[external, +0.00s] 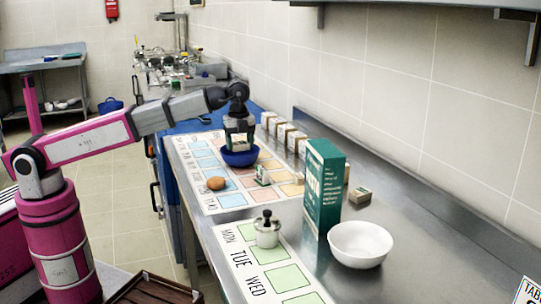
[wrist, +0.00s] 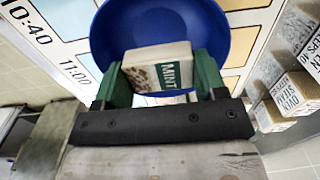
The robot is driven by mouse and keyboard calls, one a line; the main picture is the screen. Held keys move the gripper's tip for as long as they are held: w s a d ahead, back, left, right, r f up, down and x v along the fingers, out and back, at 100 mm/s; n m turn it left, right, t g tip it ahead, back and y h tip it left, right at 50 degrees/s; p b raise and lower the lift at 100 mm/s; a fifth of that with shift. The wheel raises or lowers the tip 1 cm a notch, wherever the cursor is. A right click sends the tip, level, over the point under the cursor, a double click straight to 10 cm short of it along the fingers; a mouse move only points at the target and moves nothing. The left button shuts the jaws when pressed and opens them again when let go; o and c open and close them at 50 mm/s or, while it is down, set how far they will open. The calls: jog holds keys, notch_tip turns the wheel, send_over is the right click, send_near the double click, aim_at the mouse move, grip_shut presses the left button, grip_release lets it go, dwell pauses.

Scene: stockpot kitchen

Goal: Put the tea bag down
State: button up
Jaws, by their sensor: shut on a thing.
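My gripper (external: 239,145) is at the far part of the counter, just above the blue bowl (external: 241,159). In the wrist view, its green fingers (wrist: 160,72) are shut on a small packet, the tea bag (wrist: 172,68), with a white face, a brown speckled patch and a green MINT label. The tea bag is in front of the blue bowl (wrist: 158,22), which opens behind it in that view. I cannot tell whether the tea bag touches the bowl.
A chart (external: 230,200) with coloured squares lies under the bowl. A brown round item (external: 216,183) and a small packet (external: 262,176) are close by. Several small boxes (wrist: 300,95) line the right. A tall green box (external: 323,190), lidded pot (external: 267,233) and white bowl (external: 360,245) stand nearer.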

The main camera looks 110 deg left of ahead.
jog(key=shift+f, duration=1)
jog(key=o, duration=1)
jog(key=shift+r, duration=0.1)
